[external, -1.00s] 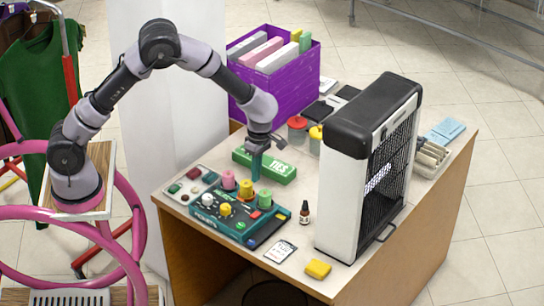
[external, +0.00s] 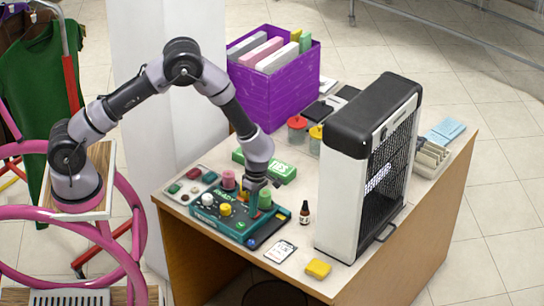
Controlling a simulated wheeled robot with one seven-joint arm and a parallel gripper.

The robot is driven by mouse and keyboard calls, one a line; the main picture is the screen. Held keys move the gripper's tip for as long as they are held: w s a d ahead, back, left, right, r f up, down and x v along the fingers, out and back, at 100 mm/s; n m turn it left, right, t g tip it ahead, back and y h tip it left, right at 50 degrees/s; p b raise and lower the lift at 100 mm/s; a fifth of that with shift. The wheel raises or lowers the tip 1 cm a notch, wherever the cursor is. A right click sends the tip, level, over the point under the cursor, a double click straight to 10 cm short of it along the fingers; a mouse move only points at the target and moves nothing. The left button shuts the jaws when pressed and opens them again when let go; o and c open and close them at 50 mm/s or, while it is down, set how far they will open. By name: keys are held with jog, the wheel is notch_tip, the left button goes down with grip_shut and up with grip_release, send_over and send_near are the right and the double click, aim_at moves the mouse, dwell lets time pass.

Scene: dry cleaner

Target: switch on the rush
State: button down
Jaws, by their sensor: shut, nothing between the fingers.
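A teal control panel (external: 234,228) lies on the front left of the table. The labels are too small to tell which control is the rush. My gripper (external: 253,217) is shut and empty, pointing down at the right-hand part of the panel, beside a green spool (external: 265,199). I cannot tell whether its tips touch the panel. The gripper hides part of the panel's face.
A pink spool (external: 228,179) stands at the panel's back edge. A green box (external: 280,172) lies behind.

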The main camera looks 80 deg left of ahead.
aim_at(260, 213)
jog(key=shift+s+f, duration=0.1)
jog(key=shift+f, duration=0.1)
dwell(0.3)
jog(key=shift+w+a+r, duration=0.2)
jog(key=shift+w+a, duration=0.35)
jog(key=shift+w, duration=0.05)
notch_tip(260, 213, up, 14)
jog(key=w+a, duration=0.1)
dwell(0.5)
